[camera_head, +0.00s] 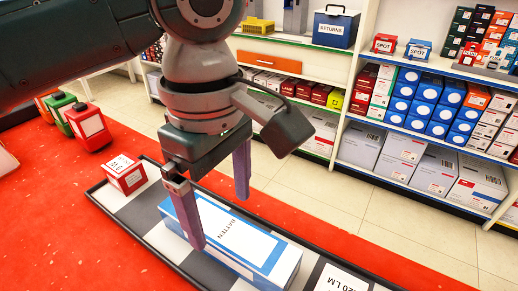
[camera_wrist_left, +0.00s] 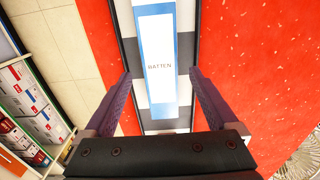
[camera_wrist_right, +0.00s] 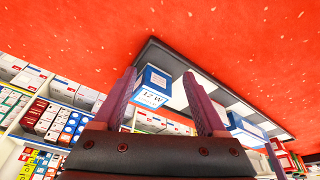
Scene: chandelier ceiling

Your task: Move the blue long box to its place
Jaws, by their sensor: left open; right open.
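The blue and white long box (camera_head: 262,248), marked BATTEN, lies on a long black-rimmed tray (camera_head: 122,212) with black and white squares. My left gripper (camera_head: 219,221) is open and empty above the box, its purple fingers spread across the box's width. In the left wrist view the box (camera_wrist_left: 160,85) lies lengthwise between the open fingers (camera_wrist_left: 160,73); I cannot tell whether they touch it. My right gripper (camera_wrist_right: 159,73) is open and empty in the right wrist view; it is not visible in the head view. A smaller blue and white box (camera_wrist_right: 152,86) shows between its fingers.
A red and white box (camera_head: 126,174) stands at the tray's far left end. A white label (camera_head: 342,281) shows at its near right. Several coloured cases (camera_head: 88,125) stand on the red floor at left. Stocked shelves (camera_head: 420,110) line the back; the tiled floor before them is clear.

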